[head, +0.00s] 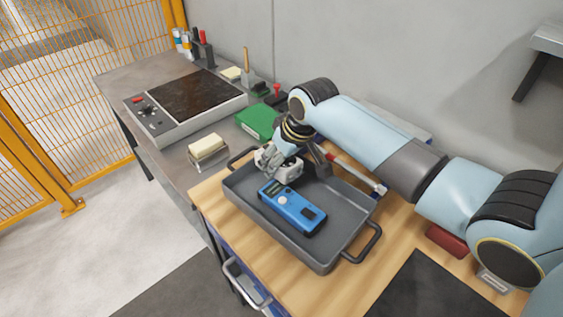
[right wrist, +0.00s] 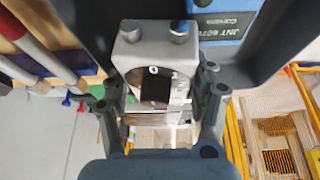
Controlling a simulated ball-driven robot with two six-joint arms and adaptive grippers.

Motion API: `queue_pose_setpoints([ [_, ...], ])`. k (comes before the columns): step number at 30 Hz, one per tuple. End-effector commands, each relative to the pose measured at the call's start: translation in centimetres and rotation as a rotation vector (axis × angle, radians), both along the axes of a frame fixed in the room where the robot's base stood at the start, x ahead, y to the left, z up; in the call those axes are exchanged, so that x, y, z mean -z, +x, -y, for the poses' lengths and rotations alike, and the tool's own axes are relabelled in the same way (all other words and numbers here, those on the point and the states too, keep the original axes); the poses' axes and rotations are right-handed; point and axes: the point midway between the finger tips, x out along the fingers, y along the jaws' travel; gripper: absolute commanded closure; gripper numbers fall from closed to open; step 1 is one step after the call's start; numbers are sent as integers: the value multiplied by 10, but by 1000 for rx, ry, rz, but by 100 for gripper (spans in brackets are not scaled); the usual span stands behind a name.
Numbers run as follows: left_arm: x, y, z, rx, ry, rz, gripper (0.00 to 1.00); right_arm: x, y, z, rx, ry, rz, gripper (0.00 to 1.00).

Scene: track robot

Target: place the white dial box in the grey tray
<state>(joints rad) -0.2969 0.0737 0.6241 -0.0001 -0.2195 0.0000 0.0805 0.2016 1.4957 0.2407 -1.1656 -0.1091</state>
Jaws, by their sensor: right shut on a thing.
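The white dial box (head: 286,172) is in my right gripper (head: 276,159), at the back of the grey tray (head: 330,258). In the right wrist view, the box (right wrist: 130,50) shows two round knobs and a dark window, with the fingers of my gripper (right wrist: 160,92) on either side of it. The tray wall (right wrist: 262,62) shows beyond it. The box is over or inside the tray; I cannot tell whether it touches the floor. A blue meter (head: 292,207) lies in the tray, just in front of the box. My left gripper is out of view.
The tray stands on a wooden bench with a handle at each end. A red-and-grey bar tool (head: 355,173) lies behind it. A green box (head: 257,122) and a cream block (head: 207,148) sit on the metal table to the left, near a hot plate (head: 185,103).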

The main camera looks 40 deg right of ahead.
Motion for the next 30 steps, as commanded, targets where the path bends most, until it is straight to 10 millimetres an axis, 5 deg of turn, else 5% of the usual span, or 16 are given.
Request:
queue_pose_setpoints([
  [1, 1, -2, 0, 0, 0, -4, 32, 13, -10, -1, 1, 2, -28, 97],
  [6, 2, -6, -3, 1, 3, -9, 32, 15, -12, -1, 1, 3, -33, 96],
  [7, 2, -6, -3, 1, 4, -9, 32, 16, -13, -1, 1, 3, -36, 37],
  [8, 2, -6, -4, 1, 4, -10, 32, 16, -12, -1, 1, 3, -36, 34],
  [20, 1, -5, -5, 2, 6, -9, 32, 9, -9, 0, 1, 1, -23, 34],
  [30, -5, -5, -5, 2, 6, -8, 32, -49, -31, 2, 0, -2, -18, 34],
])
